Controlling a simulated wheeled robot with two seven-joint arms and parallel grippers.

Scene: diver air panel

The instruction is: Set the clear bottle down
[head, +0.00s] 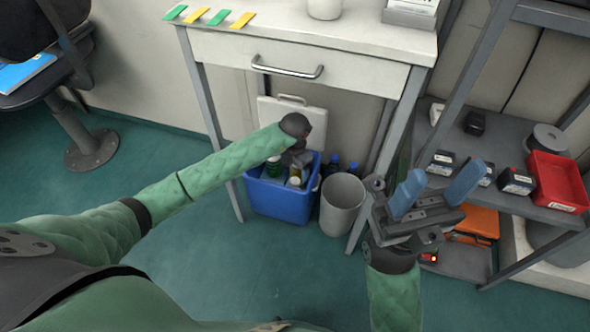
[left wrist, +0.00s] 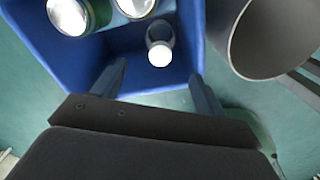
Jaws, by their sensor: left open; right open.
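A clear bottle with a white cap (left wrist: 160,48) stands inside the blue bin (left wrist: 150,92), apart from the bin's near wall. In the head view, what looks like this bottle (head: 296,177) shows in the blue bin (head: 283,202) under the drawer table, just below my left gripper (head: 298,160). My left gripper also shows in the left wrist view (left wrist: 157,88); its two fingers are spread apart at the near wall of the bin, with nothing between them. My right gripper (head: 436,190) is open and empty, raised in front of the table's right leg.
Round-topped containers (left wrist: 68,15) share the bin. A grey waste bin (head: 342,205) stands just right of it, with dark blue-capped bottles (head: 333,162) behind. The drawer table (head: 300,48) overhangs them. A shelf with a red tray (head: 556,183) is at right.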

